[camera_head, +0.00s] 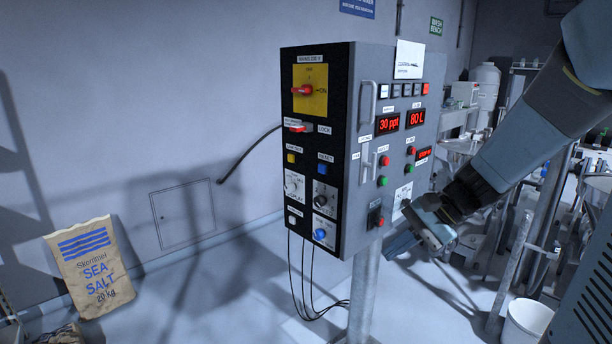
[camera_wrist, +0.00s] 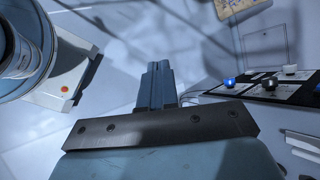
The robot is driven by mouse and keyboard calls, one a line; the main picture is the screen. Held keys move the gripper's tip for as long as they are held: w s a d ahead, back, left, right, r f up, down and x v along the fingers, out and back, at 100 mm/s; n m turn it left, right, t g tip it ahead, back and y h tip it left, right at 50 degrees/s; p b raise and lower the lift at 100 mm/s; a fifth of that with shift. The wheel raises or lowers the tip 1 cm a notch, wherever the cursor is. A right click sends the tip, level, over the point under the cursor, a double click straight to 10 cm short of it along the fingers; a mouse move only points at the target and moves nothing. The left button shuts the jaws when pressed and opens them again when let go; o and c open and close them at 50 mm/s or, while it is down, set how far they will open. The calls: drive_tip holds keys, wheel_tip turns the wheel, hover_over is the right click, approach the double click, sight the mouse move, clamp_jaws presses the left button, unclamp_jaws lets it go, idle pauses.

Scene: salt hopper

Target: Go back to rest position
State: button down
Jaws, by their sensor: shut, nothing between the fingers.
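My gripper (camera_head: 401,244) is in front of the lower right of the control box (camera_head: 335,130) in the head view, at the end of my arm coming in from the right. In the wrist view the gripper's fingers (camera_wrist: 158,84) are together with nothing between them. The control box stands on a grey post (camera_head: 362,295). Its side has a yellow plate with a red rotary switch (camera_head: 303,90) at ON. Its front has red displays (camera_head: 388,123) reading 30 ppt and 80 L.
A sea salt sack (camera_head: 90,268) leans by the wall at lower left. A white bucket (camera_head: 527,322) and metal pipe frames (camera_head: 520,250) stand at the right. The floor left of the post is mostly clear.

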drive_tip(key=s+d+r+n+t+h, duration=0.4)
drive_tip(key=s+d+r+n+h, duration=0.1)
drive_tip(key=s+r+n+h, duration=0.3)
drive_tip(key=shift+s+d+r+n+t+h, duration=0.35)
drive_tip(key=shift+s+r+n, duration=0.2)
drive_tip(key=shift+s, duration=0.35)
